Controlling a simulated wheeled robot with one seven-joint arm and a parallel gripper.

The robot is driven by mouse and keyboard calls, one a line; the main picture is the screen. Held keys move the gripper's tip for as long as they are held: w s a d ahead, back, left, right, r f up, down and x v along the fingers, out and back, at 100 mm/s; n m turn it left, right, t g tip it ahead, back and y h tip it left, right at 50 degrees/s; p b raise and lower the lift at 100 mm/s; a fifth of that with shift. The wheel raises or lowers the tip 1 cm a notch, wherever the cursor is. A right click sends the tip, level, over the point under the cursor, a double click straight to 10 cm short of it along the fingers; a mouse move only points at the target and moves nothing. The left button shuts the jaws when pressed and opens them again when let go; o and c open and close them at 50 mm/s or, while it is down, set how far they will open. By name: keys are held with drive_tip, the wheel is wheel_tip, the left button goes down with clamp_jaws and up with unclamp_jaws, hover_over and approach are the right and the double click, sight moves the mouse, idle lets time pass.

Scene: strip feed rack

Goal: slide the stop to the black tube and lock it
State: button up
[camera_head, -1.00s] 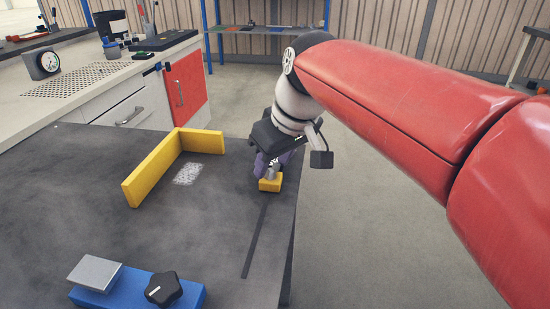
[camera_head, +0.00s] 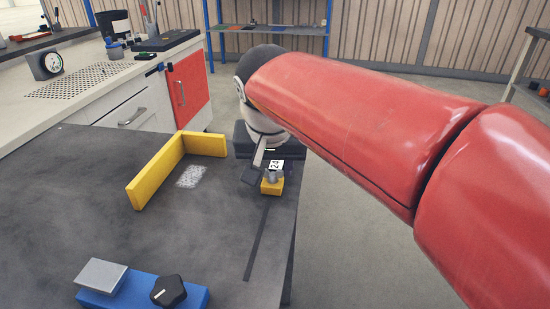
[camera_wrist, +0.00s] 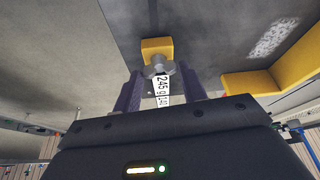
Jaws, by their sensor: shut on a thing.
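The stop is a small yellow block (camera_head: 271,187) at the far end of a dark slot in the grey table. A metal hex-headed piece sits on the block, and a white labelled part runs from it towards my gripper. In the wrist view the stop (camera_wrist: 157,47) is just beyond my fingertips. My gripper (camera_wrist: 160,88) has its purple fingers on either side of the labelled part and is shut on it. The wrist housing hides the rear of that part. I cannot make out a black tube in either view.
A yellow angled fence (camera_head: 158,172) stands left of the slot (camera_head: 257,240), beside a pale speckled patch (camera_head: 191,177). A blue base (camera_head: 130,289) with a grey plate and black knob (camera_head: 168,291) is at the front. The table's right edge is close to the slot.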

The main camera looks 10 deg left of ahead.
drive_tip(key=shift+m, duration=0.3)
drive_tip(key=o, duration=1)
drive_tip(key=shift+r, duration=0.1)
drive_tip(key=p+v, duration=0.1)
drive_tip(key=v, duration=0.6)
drive_tip(key=shift+s+a+r, duration=0.1)
drive_tip(key=shift+s+r, duration=0.05)
drive_tip(key=shift+r, duration=0.15)
